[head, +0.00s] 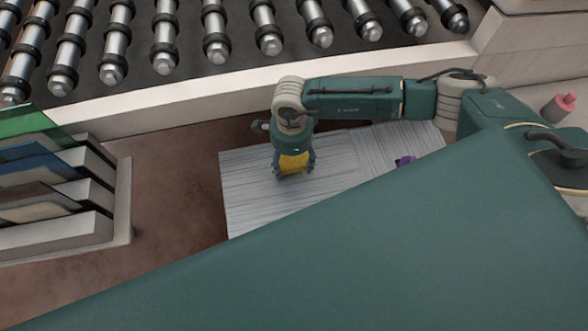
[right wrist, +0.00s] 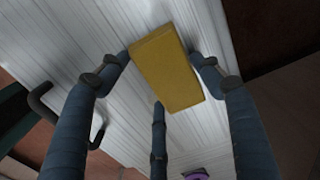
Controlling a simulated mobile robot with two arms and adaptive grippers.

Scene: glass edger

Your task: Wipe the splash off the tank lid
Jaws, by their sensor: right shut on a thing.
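The tank lid (head: 245,200) is a pale, streaked flat panel in the middle of the head view; it also fills much of the right wrist view (right wrist: 215,20). My right gripper (head: 293,172) is over its left part, pointing down, with its fingers shut around a yellow sponge-like block (right wrist: 168,70). The block (head: 293,162) is at or just above the lid; I cannot tell whether it touches. A small purple thing (head: 405,161) shows on the right part of the lid, partly hidden; I cannot tell whether it is the splash. My left gripper is not in view.
A rack of coloured glass sheets (head: 50,170) stands at the left. Steel rollers with black rings (head: 165,40) line the back, behind a pale ledge (head: 150,112). A pink-topped bottle (head: 560,107) stands at the right. Brown floor (head: 165,180) lies between rack and lid.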

